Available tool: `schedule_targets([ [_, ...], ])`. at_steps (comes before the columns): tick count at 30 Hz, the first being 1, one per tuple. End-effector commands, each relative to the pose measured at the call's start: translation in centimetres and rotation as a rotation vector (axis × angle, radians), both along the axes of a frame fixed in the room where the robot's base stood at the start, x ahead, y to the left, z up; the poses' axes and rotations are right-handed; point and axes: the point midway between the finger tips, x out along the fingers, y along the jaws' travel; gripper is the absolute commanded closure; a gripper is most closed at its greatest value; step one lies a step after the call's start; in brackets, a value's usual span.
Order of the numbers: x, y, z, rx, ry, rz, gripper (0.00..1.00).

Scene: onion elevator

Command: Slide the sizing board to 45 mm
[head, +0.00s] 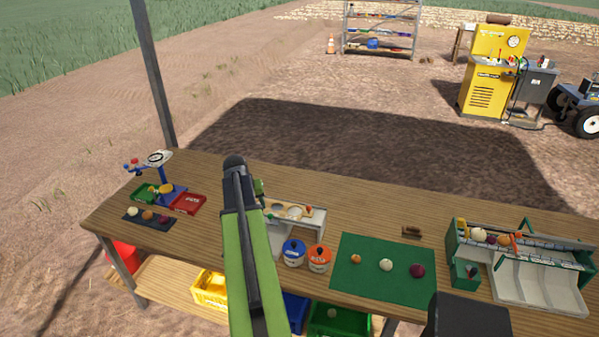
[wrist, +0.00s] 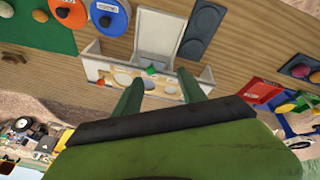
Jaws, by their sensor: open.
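The sizing board (head: 318,222) is a pale strip with round holes on a white stand, left of the table's middle in the head view. My arm hides its left part. In the wrist view the board (wrist: 171,89) lies between and beyond my fingertips, with several holes and a small green piece (wrist: 151,71) near its middle. A white tray (wrist: 160,36) adjoins it. I cannot tell whether the fingers touch the board. Any size marks are too small to read.
Blue (head: 293,253) and orange (head: 318,258) tins stand close in front of the board. A green mat (head: 385,285) with onions lies to the right. A green-and-white sorter (head: 540,285) stands at far right; a blue scale (head: 170,190) and red tray (head: 188,203) stand left.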

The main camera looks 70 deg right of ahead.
Motion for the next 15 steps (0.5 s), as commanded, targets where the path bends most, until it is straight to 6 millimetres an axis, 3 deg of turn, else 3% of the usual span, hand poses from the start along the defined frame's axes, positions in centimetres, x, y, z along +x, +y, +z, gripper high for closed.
schedule_targets([
  [1, -3.1, -3.0, 2.0, -0.016, -0.001, -0.058, 0.52],
  [3, -6.8, -6.1, 3.1, -0.040, -0.001, -0.122, 0.52],
  [6, -10.8, -8.8, 4.1, -0.062, -0.002, -0.185, 0.52],
  [10, -13.3, -10.4, 4.5, -0.077, -0.001, -0.223, 0.52],
  [15, -13.7, -10.6, 4.3, -0.079, -0.001, -0.228, 0.52],
])
